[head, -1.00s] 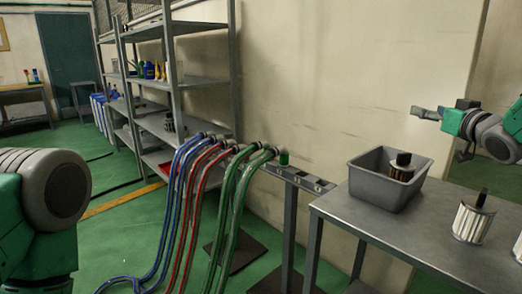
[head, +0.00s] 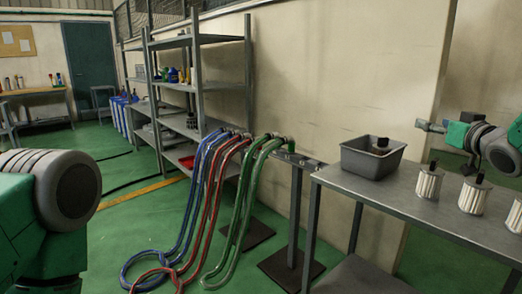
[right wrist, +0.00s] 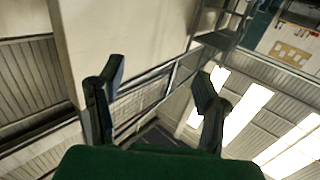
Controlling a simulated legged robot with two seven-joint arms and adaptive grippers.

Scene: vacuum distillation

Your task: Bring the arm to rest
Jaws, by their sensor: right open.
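My right arm comes in from the right edge of the head view, raised above the grey table (head: 400,200). Its gripper (head: 432,126) points left, beyond the grey bin, and holds nothing. In the right wrist view my right gripper (right wrist: 157,95) shows two dark fingers spread wide apart, with only wall, shelf and ceiling behind them. At the left of the head view a green and grey part of my left arm shows; my left gripper is out of view.
A grey bin (head: 353,157) with a dark-topped part inside stands on the table. Pleated filter cartridges (head: 429,182) stand to its right. Blue, red and green hoses (head: 240,215) hang from a rack to the floor. Metal shelves (head: 200,85) stand behind. Green floor is free at left.

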